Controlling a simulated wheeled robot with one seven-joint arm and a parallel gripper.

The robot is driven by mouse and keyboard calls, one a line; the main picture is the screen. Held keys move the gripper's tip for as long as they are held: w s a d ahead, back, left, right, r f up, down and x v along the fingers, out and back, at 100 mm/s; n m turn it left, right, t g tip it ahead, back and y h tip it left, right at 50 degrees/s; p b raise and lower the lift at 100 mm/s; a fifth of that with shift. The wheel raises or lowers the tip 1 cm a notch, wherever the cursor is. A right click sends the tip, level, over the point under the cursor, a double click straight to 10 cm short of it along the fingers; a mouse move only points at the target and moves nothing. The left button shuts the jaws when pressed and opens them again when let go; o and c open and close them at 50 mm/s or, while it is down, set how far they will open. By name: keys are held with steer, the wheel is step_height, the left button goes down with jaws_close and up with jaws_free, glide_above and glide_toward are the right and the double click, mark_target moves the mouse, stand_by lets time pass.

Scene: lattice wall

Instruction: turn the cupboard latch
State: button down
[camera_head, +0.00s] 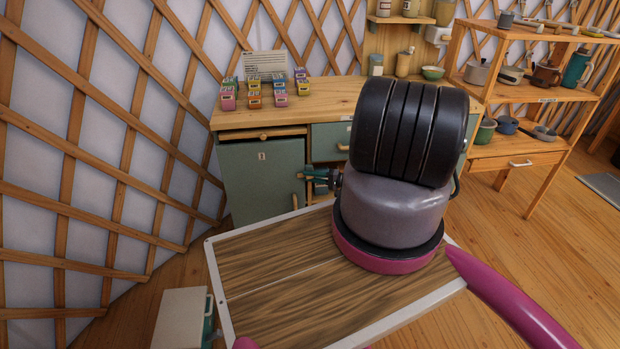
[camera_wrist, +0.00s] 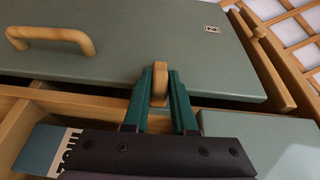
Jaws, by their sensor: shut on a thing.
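The cupboard door (camera_head: 262,185) is a grey-green panel under the left of the wooden counter and looks shut. It fills the upper part of the wrist view (camera_wrist: 120,60). The latch (camera_wrist: 160,84) is a small rounded wooden piece at the door's edge, lying across that edge. My gripper (camera_wrist: 160,92), with green fingers, is shut on the latch, one finger on each side. In the head view my gripper (camera_head: 318,179) reaches the door's right edge, and my arm hides part of the cupboard front. The latch is barely visible there.
A wooden bar handle (camera_wrist: 50,38) is on the same door. A green drawer front (camera_head: 328,142) lies right of the door. Small colourful boxes (camera_head: 278,92) stand on the counter (camera_head: 325,96). An open shelf (camera_head: 525,92) with pots stands at right. The lattice wall (camera_head: 110,150) is at left.

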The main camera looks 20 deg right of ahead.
steer(key=shift+y, duration=0.3)
stand_by(0.4)
steer(key=c, duration=0.7)
jaws_free()
steer(key=v, duration=1)
steer(key=shift+s+d, duration=0.25)
steer(key=shift+s, duration=0.1)
steer(key=shift+f, duration=0.1)
